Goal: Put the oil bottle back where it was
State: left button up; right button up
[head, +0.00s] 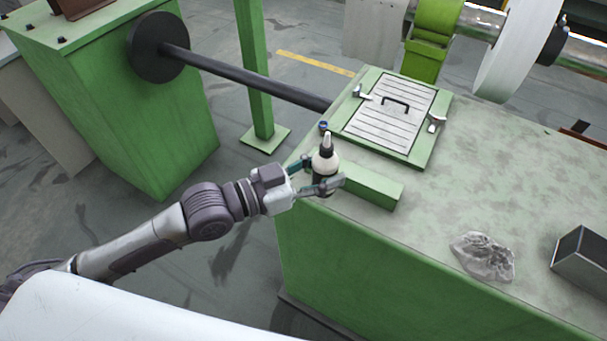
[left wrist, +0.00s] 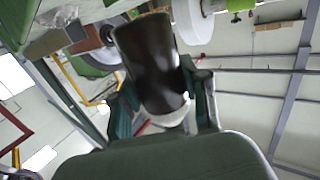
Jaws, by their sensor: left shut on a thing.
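The bottle looks upright in the head view. The left wrist view shows the bottle's dark body (left wrist: 152,65) between the fingers of the gripper (left wrist: 163,105). I cannot tell whether the bottle's base touches the green top. My right gripper is not in view.
A green block (head: 372,188) lies right of the bottle. A crumpled clear bag (head: 483,256) and a grey metal box (head: 582,262) lie to the right. The top between them is clear.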

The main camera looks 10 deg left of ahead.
pick_arm(q)
jog(key=shift+w+d+r+m+g+h, duration=0.3)
jog(key=shift+w+d+m+g+h, duration=0.15)
jog(key=shift+d+g, duration=0.2)
jog(key=shift+d+r+m+g, duration=0.15)
jog(key=shift+d+m+g, duration=0.1)
jog(key=shift+d+m, duration=0.15)
jog(key=shift+w+d+r+m+g+h, duration=0.1)
jog(key=shift+w+d+m+g+h, duration=0.15)
jog(key=shift+d+g+h, duration=0.3)
jog(key=shift+a, duration=0.1)
